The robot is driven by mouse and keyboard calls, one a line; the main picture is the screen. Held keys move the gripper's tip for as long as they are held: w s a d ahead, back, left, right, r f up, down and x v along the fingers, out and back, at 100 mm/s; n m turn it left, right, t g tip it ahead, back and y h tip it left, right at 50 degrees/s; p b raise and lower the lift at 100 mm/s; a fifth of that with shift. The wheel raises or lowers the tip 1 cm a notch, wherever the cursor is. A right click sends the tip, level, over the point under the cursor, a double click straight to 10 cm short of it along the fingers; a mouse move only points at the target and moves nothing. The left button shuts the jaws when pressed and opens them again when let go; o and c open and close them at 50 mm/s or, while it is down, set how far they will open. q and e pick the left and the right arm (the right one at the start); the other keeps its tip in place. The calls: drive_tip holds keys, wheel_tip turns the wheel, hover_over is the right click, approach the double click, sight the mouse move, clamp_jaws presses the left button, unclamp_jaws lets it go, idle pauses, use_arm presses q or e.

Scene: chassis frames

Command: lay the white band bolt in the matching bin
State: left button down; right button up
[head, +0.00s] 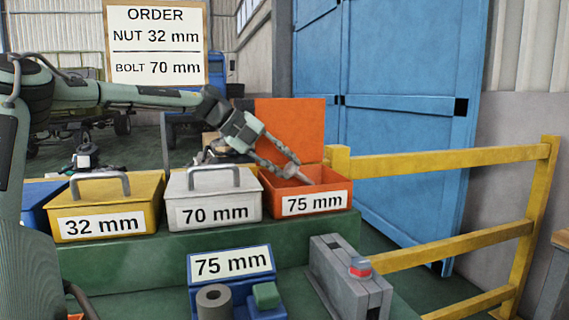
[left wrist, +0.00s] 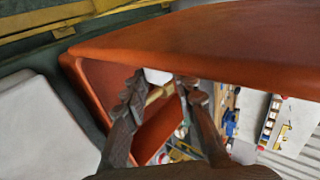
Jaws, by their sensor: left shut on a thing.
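The bolt (left wrist: 158,76) shows in the left wrist view as a white end and a tan shaft between my fingers. My left gripper (head: 298,174) is shut on it over the open orange bin labelled 75 mm (head: 310,204); the gripper also shows in the left wrist view (left wrist: 166,88). In the head view the bolt is small and hard to tell from the fingers. The white bin labelled 70 mm (head: 213,213) is closed, with a handle on its lid. The yellow bin labelled 32 mm (head: 103,222) is closed too. My right gripper is not in view.
A sign (head: 155,42) reads ORDER, NUT 32 mm, BOLT 70 mm. A blue holder labelled 75 mm (head: 231,263), with a grey cylinder and a green block, stands in front. Right of it is a grey device with a red button (head: 360,267). A yellow railing (head: 440,157) borders the right.

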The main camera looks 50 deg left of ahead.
use_arm(q)
drive_tip(key=c, duration=1.1)
unclamp_jaws()
drive_tip(key=shift+c, duration=0.2)
drive_tip(key=v, duration=1.2)
